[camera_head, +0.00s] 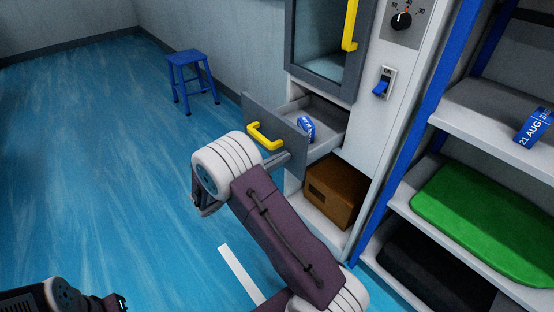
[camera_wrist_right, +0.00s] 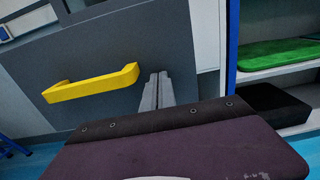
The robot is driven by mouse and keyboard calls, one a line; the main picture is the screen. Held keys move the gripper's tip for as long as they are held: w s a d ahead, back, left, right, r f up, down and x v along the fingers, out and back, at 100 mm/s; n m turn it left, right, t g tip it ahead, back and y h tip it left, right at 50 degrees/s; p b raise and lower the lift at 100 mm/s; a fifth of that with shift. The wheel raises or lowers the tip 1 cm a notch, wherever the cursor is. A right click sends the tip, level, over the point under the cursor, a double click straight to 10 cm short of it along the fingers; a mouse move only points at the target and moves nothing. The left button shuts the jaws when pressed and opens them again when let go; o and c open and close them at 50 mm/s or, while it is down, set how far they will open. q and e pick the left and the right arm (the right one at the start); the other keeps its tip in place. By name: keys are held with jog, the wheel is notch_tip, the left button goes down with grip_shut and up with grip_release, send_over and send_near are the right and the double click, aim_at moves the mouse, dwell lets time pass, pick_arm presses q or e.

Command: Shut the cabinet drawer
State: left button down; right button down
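The cabinet drawer (camera_head: 318,118) is pulled open from the pale cabinet. Its grey front (camera_head: 285,128) carries a yellow handle (camera_head: 265,139), and the front (camera_wrist_right: 190,60) and handle (camera_wrist_right: 92,86) also show in the right wrist view. My right gripper (camera_head: 283,158) is at the drawer front, low and to the right of the handle. Its fingers (camera_wrist_right: 158,78) are together with nothing visible between them, beside the handle and not around it. Contact with the front is unclear. At the lower left a dark part of my left arm shows, its fingers unclear.
A blue item with white marks (camera_head: 306,127) lies in the drawer. A brown box (camera_head: 336,190) sits in the compartment below. A glass-doored compartment (camera_head: 325,40) is above. Shelves with a green item (camera_head: 485,225) stand right. A blue stool (camera_head: 191,70) stands back left; the left floor is clear.

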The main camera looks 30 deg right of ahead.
jog(key=d+p, duration=0.1)
jog(key=d, duration=0.4)
jog(key=d+p, duration=0.1)
jog(key=d, duration=0.2)
jog(key=shift+w+r+p, duration=0.15)
jog(key=shift+w+p, duration=0.1)
jog(key=shift+p, duration=0.05)
jog(key=d, duration=0.6)
jog(key=d+p, duration=0.1)
jog(key=d, duration=0.2)
jog(key=shift+w+d, duration=0.3)
jog(key=shift+w, duration=0.1)
jog(key=shift+w+d, duration=0.1)
jog(key=shift+d, duration=0.5)
jog(key=shift+r, duration=0.2)
jog(key=shift+w, duration=0.1)
